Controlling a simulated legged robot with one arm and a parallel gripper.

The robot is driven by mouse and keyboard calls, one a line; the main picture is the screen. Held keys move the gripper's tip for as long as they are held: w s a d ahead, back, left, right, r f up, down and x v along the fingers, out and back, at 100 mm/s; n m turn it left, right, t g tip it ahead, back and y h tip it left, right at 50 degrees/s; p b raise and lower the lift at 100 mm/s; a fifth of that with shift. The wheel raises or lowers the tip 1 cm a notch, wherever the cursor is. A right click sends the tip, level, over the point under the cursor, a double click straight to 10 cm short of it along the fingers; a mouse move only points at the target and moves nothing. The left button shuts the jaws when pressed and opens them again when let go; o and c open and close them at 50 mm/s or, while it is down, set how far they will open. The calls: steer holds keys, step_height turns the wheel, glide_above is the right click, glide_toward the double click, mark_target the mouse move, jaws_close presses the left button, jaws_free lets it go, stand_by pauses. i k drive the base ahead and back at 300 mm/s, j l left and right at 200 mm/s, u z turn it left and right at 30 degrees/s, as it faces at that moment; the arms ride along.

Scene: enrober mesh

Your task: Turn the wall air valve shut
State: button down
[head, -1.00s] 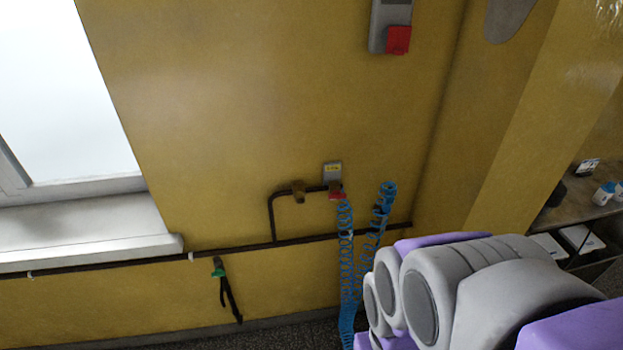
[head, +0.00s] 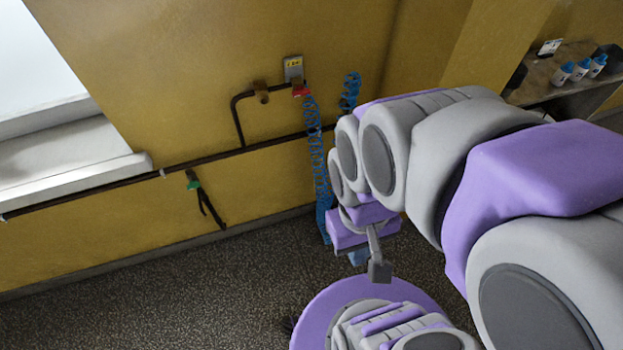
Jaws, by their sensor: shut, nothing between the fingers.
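The wall air valve shows as a small red part (head: 301,91) at the end of a dark pipe on the yellow wall, just below a grey box with a yellow label (head: 293,68). A blue coiled hose (head: 317,150) hangs from it to the floor. Its handle is too small to tell its angle. My gripper (head: 379,271) points down over the floor, in front of and below the valve and well apart from it. It is shut and empty. My arm hides part of the wall to the right.
A brown fitting (head: 262,92) sits on the pipe left of the valve. A long dark pipe (head: 240,150) runs along the wall, with a green-topped fitting (head: 193,184) below. A shelf with bottles (head: 578,70) stands at right. The speckled floor (head: 200,290) at left is clear.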

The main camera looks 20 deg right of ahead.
mark_target(300, 91)
steer(key=i+l+z, duration=0.1)
steer(key=l, duration=0.25)
steer(key=i+l+z, duration=0.1)
steer(key=l, duration=0.25)
steer(key=i+l+z, duration=0.1)
steer(key=l, duration=0.3)
steer(key=i+l+z, duration=0.1)
steer(key=l, duration=0.2)
